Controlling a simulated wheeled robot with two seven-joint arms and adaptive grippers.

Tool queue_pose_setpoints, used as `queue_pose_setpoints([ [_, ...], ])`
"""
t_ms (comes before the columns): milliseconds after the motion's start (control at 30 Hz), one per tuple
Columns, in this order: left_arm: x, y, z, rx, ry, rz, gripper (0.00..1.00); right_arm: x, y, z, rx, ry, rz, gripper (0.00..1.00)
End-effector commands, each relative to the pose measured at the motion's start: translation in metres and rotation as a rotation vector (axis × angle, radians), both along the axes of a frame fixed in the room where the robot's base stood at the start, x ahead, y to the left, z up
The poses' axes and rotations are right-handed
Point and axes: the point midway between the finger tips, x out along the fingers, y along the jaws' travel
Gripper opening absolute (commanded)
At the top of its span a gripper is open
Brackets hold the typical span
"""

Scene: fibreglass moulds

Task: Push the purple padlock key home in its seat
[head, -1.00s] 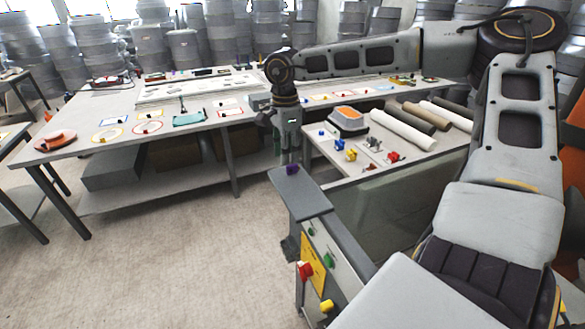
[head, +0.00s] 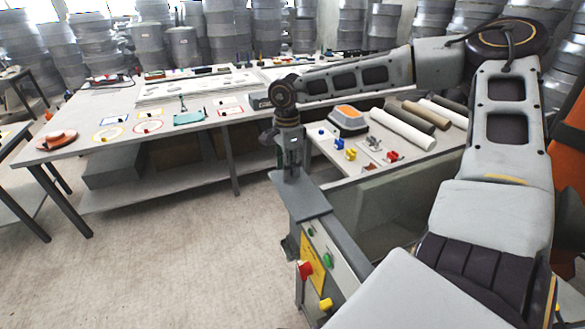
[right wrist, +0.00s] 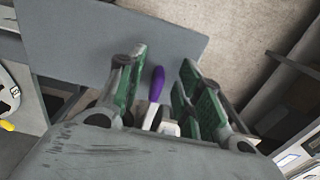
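The purple padlock key (right wrist: 157,84) shows in the right wrist view, with its purple end up-picture and a pale part below it. It lies between the two green-padded fingers of my right gripper (right wrist: 163,82), with a gap on either side. My right gripper (head: 291,172) is open and points down over the grey top plate of the panel box (head: 306,204) in the head view. The gripper hides the key there. The key's seat is hidden, so I cannot tell how deep the key sits. My left gripper is not in view.
The panel box's front carries a red knob (head: 305,270), a yellow knob (head: 326,304) and green buttons. Behind it, a table holds small coloured parts and rolls (head: 402,129). A long white worktable (head: 70,148) stands at the left. The floor at left is clear.

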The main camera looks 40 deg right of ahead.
Motion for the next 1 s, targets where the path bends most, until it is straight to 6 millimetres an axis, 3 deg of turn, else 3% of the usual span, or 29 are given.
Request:
queue_pose_setpoints([
  [633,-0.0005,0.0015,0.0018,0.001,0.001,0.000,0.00,-0.0002,-0.0001,-0.0085,0.000,0.000,0.000,0.36],
  [900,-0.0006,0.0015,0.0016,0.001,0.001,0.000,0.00,-0.0002,-0.0001,-0.0084,0.000,0.000,0.001,0.01],
  [1000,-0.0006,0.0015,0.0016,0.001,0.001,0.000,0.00,-0.0002,-0.0001,-0.0084,0.000,0.000,0.001,0.00],
])
